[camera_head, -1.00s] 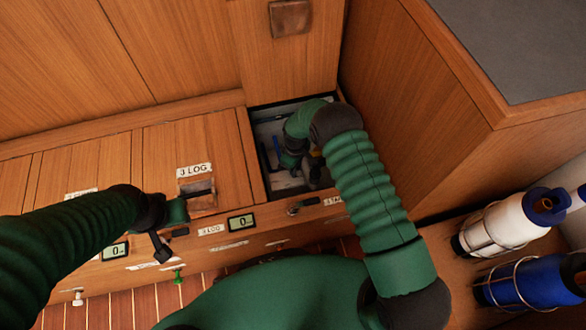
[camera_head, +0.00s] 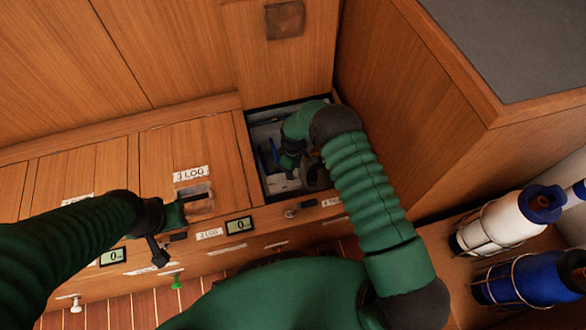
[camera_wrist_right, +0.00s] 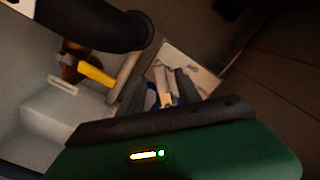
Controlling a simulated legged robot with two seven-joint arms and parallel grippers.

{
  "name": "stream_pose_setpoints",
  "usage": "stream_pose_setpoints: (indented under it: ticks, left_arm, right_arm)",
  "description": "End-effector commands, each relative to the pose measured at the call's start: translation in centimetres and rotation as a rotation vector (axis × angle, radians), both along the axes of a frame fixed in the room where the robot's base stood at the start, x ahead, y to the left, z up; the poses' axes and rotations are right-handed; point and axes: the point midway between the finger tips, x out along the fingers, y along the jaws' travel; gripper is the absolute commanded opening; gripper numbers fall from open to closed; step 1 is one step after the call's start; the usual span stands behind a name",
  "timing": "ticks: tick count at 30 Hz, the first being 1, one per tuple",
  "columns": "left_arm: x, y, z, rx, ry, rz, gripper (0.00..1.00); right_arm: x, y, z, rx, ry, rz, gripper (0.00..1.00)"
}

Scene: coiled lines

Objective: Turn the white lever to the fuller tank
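My right arm reaches into an open compartment (camera_head: 262,140) in the wooden bench, and its gripper (camera_head: 308,172) is low inside it, partly hidden by the arm. In the right wrist view its dark fingers (camera_wrist_right: 170,88) stand apart, with a small pale piece low between them; I cannot tell whether they touch it. A pale bar (camera_wrist_right: 128,82) and a yellow handle-like piece (camera_wrist_right: 97,73) are beside the fingers; I cannot tell whether either is the lever. My left gripper (camera_head: 185,212) is at the recessed latch (camera_head: 198,194) of the lid labelled LOG; its fingers are unclear.
Small displays (camera_head: 239,225) (camera_head: 112,257) on the bench front seem to read 0. A white knob (camera_head: 76,302) and a green knob (camera_head: 177,281) are below. A tall wooden cabinet (camera_head: 425,110) borders the compartment.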

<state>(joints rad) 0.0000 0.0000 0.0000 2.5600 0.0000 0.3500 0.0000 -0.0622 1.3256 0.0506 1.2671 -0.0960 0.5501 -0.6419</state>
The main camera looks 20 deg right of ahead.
Motion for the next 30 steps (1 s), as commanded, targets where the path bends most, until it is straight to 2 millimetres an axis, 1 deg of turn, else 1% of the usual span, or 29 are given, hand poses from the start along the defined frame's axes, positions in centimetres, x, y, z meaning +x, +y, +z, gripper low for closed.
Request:
stream_pose_setpoints:
  ticks: [5, 8, 11, 17, 18, 22, 25, 27, 30]
  left_arm:
    - [0.0, 0.0, 0.0, 0.000, 0.000, 0.000, 0.31]
    - [0.0, 0.0, 0.5, 0.000, 0.000, 0.000, 0.31]
    - [0.0, 0.0, 1.6, 0.000, 0.000, 0.000, 0.31]
    - [0.0, 0.0, 4.6, 0.000, 0.000, 0.000, 0.31]
    - [0.0, 0.0, 5.1, 0.000, 0.000, 0.000, 0.31]
    - [0.0, 0.0, 6.6, 0.000, 0.000, 0.000, 0.31]
    - [0.0, 0.0, 7.3, 0.000, 0.000, 0.000, 0.31]
    - [0.0, 0.0, 7.6, 0.000, 0.000, 0.000, 0.31]
    - [0.0, 0.0, 7.8, 0.000, 0.000, 0.000, 0.31]
  right_arm:
    - [0.0, 0.0, 0.0, 0.000, 0.000, -0.001, 0.40]
    - [0.0, 0.1, 0.7, 0.001, -0.001, -0.001, 0.40]
    - [0.1, 0.1, 2.7, 0.001, -0.003, -0.001, 0.40]
    - [0.1, 0.0, 8.6, 0.001, -0.001, -0.002, 0.40]
    - [0.1, 0.0, 9.8, 0.001, -0.002, -0.002, 0.40]
    - [0.1, 0.0, 13.3, 0.000, -0.001, -0.001, 0.40]
    - [0.1, 0.0, 15.2, 0.001, -0.001, -0.001, 0.40]
    - [0.1, 0.0, 16.1, 0.000, 0.000, -0.001, 0.40]
    - [0.1, 0.0, 16.7, 0.000, 0.001, -0.001, 0.40]
